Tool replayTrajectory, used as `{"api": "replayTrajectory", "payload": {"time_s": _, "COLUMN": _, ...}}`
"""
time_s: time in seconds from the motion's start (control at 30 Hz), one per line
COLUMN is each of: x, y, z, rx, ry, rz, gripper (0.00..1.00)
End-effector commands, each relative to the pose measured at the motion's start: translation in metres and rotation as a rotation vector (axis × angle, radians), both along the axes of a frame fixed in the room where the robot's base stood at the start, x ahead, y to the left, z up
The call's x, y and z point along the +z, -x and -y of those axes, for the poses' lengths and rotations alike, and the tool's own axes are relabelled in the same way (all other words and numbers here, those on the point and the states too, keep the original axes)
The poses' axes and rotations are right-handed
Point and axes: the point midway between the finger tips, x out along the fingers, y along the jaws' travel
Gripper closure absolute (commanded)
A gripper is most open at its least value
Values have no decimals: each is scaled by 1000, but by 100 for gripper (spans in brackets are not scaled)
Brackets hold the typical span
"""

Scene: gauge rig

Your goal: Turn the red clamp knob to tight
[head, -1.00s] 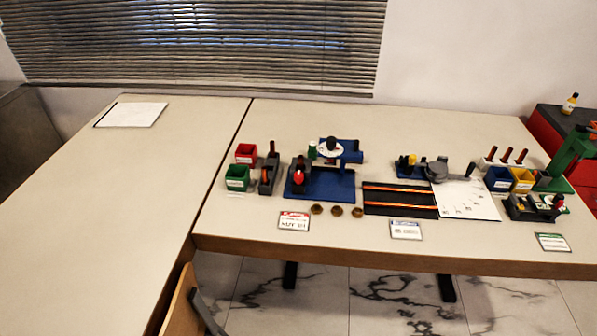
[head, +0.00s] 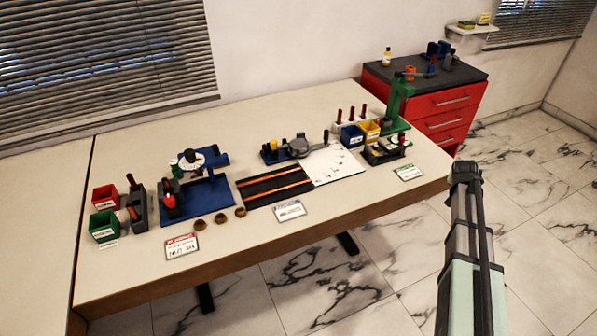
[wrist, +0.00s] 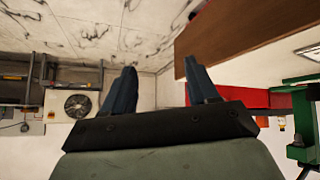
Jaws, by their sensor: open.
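A red knob (head: 169,201) sits on a dark block at the left of the blue gauge rig (head: 208,203) in the head view. A smaller red part (head: 404,141) shows on a dark fixture at the table's right end; I cannot tell from here whether it is a knob. Neither knob's setting can be read.
A green stand (head: 398,100) and blue and yellow bins (head: 360,135) crowd the table's right end. A red cabinet (head: 437,105) stands behind it. Red and green bins (head: 104,212) are at the left. The table's front strip (head: 330,225) is mostly clear.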

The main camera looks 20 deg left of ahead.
Motion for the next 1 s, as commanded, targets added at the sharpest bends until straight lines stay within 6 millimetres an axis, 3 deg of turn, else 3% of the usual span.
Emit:
{"api": "replayTrajectory", "payload": {"time_s": 0.03, "x": 24, "y": -16, "z": 2, "rx": -3, "ry": 5, "rz": 40, "gripper": 41}}
{"api": "replayTrajectory", "payload": {"time_s": 0.2, "x": 85, "y": -46, "z": 7, "rx": -10, "ry": 16, "rz": 142, "gripper": 41}}
{"api": "replayTrajectory", "payload": {"time_s": 0.37, "x": 132, "y": -65, "z": 3, "rx": -10, "ry": 21, "rz": 212, "gripper": 41}}
{"api": "replayTrajectory", "payload": {"time_s": 0.47, "x": 158, "y": -76, "z": -11, "rx": 0, "ry": 19, "rz": 242, "gripper": 41}}
{"api": "replayTrajectory", "payload": {"time_s": 0.57, "x": 171, "y": -82, "z": -45, "rx": 26, "ry": 5, "rz": 234, "gripper": 41}}
{"api": "replayTrajectory", "payload": {"time_s": 0.77, "x": 161, "y": -76, "z": -120, "rx": 88, "ry": -27, "rz": 153, "gripper": 41}}
{"api": "replayTrajectory", "payload": {"time_s": 1.0, "x": 141, "y": -51, "z": -244, "rx": 203, "ry": -65, "rz": 4, "gripper": 41}}
